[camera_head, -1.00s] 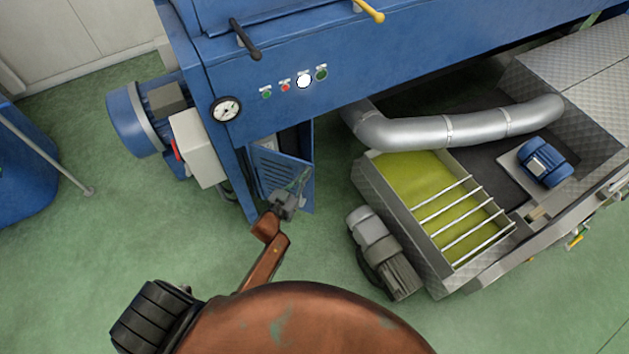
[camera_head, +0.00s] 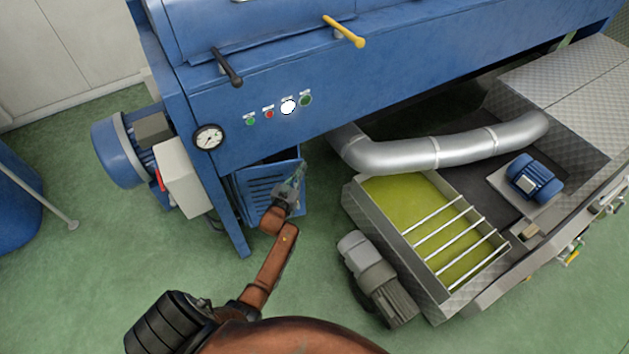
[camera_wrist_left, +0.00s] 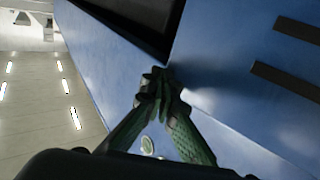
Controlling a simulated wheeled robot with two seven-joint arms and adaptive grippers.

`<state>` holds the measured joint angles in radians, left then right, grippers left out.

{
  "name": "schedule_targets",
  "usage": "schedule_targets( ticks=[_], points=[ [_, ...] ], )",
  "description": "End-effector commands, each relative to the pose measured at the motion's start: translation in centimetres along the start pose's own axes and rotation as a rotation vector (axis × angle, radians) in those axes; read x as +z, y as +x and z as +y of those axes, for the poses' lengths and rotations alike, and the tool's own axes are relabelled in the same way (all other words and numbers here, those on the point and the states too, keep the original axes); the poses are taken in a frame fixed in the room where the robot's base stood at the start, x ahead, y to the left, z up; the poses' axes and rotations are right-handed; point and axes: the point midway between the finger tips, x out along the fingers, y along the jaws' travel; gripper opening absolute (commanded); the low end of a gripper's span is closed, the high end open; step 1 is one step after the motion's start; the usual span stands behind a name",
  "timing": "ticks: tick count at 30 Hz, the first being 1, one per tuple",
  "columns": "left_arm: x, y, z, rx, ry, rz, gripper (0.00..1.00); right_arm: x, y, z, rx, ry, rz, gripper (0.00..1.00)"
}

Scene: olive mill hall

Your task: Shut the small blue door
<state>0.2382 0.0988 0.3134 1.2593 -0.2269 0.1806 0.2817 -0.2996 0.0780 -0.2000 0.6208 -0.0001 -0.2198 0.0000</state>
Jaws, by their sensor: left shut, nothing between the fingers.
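The small blue door (camera_head: 262,190), with dark louvre slots, is at the lower front of the blue machine, under the button panel. It stands slightly open, with a narrow dark gap along its top. My left gripper (camera_head: 294,180) is at the door's outer face, near its right edge. In the left wrist view my left gripper (camera_wrist_left: 160,82) is shut and empty, its fingertips at or very near the slotted blue door (camera_wrist_left: 225,75); I cannot tell whether they touch. A dark gap shows beyond the fingertips. My right gripper is not in view.
A grey motor (camera_head: 375,275) stands on the floor right of the door, beside the tank of green-yellow liquid (camera_head: 415,215). A grey box (camera_head: 182,178) and blue motor (camera_head: 122,150) are at the left. Green floor is clear in front.

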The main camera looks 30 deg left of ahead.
Motion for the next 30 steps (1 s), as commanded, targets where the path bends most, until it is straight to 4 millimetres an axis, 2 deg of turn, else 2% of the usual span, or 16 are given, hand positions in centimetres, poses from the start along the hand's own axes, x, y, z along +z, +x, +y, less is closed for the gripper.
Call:
schedule_targets(
  ticks=[1,3,10,18,30],
  points=[
    [0.3,0.8,-1.2,-0.007,0.005,-0.001,0.0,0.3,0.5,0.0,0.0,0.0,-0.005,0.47],
    [0.3,1.7,-2.4,-0.013,0.003,-0.001,0.0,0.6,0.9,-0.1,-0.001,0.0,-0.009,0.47],
    [0.3,4.0,-5.1,-0.019,0.002,-0.001,0.0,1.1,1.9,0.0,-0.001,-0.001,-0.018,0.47],
    [0.2,5.3,-6.3,-0.018,0.0,-0.001,0.0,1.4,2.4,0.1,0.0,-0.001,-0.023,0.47],
    [0.0,5.6,-6.6,-0.018,0.0,0.0,0.0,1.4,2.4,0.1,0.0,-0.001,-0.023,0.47]
  ],
)
